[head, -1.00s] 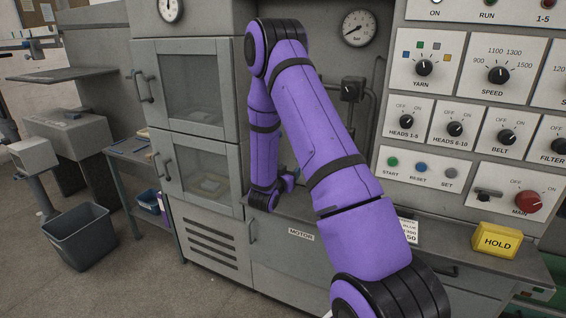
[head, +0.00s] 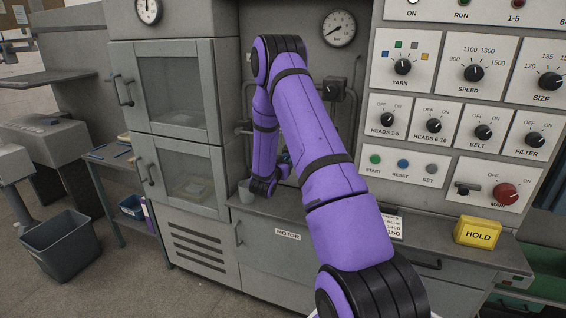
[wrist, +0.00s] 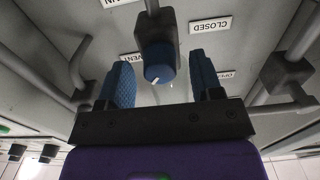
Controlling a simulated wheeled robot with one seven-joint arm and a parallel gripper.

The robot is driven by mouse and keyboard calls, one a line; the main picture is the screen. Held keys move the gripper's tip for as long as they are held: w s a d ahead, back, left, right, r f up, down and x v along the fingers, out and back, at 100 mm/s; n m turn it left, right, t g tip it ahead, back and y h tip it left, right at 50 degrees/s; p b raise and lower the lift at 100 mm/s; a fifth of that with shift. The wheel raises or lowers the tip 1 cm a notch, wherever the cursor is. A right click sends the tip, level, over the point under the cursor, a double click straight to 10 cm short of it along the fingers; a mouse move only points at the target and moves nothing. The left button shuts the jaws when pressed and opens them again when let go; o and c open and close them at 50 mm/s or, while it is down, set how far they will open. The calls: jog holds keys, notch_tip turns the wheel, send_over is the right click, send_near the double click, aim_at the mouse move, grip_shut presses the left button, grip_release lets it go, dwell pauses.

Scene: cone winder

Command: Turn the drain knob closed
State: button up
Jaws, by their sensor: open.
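In the wrist view a blue knob (wrist: 158,73) with a white mark sits on a dark valve body (wrist: 154,35), between the two blue fingers of my gripper (wrist: 162,84). The fingers are apart, one on each side of the knob, with gaps showing; I cannot tell how deep they reach around it. The white mark points to the lower left. A "CLOSED" label (wrist: 210,26) is above right of the knob. Labels ending "IN" and "VENT" are partly cut off or covered. In the head view my arm hides most of the gripper and the knob.
A grey cup (head: 246,191) stands on the counter, close left of my wrist. Pipes and dark fittings (head: 333,89) line the recess around my arm. A control panel (head: 455,130) is on the right, with a yellow HOLD block (head: 478,232) on the counter below.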

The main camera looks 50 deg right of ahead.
jog(key=shift+d, duration=0.15)
jog(key=c, duration=0.9)
jog(key=shift+c, duration=0.2)
jog(key=shift+n, duration=0.4)
jog(key=shift+s+n, duration=0.1)
jog(key=shift+n, duration=8.2)
